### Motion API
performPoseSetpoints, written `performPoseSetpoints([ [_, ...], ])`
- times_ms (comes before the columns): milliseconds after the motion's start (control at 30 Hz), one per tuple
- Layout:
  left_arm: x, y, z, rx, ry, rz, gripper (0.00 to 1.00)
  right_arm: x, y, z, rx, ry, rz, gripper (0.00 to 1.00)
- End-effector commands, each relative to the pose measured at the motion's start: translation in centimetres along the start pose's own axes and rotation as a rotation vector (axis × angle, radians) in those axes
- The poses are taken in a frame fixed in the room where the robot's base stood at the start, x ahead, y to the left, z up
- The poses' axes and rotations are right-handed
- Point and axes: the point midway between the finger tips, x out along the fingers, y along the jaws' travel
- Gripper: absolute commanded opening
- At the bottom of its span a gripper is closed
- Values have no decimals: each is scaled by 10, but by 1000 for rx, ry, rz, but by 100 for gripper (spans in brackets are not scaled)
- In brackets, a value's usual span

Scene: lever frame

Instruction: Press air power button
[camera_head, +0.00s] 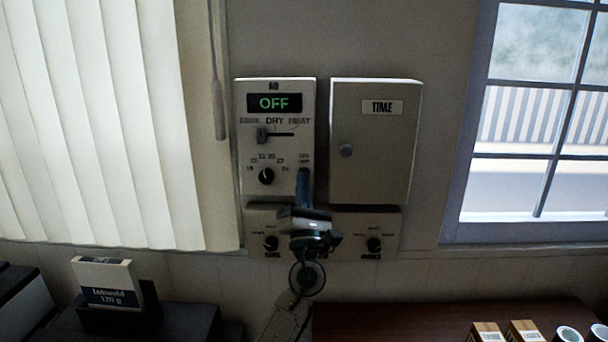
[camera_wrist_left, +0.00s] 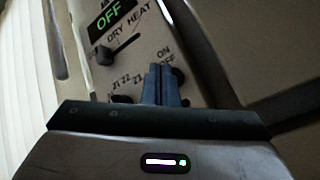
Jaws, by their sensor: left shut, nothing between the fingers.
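The air control panel (camera_head: 283,160) is a pale box on the wall with a green "OFF" display (camera_head: 274,103). It also shows in the left wrist view, with its display (camera_wrist_left: 110,14). My left gripper (camera_head: 304,172) is shut and empty, its blue fingers pointing up at the panel's lower right, just below the small ON/OFF label. In the left wrist view the fingertips (camera_wrist_left: 160,68) overlap the left side of a dark round button (camera_wrist_left: 179,76) below the "ON OFF" text.
The panel also has a mode slider (camera_head: 262,135) and a temperature knob (camera_head: 266,176). A closed "TIME" box (camera_head: 372,150) is beside it at right. A lower panel with knobs (camera_head: 374,245) sits below. Blinds (camera_head: 100,120) hang left; a window is right.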

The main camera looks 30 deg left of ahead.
Motion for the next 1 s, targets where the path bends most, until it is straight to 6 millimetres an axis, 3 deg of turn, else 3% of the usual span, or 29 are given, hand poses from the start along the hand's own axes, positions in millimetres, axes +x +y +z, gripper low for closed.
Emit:
performPoseSetpoints([
  [1000,0,0,0,0,0,0,0,0,-5,0,2,0,-5,0],
])
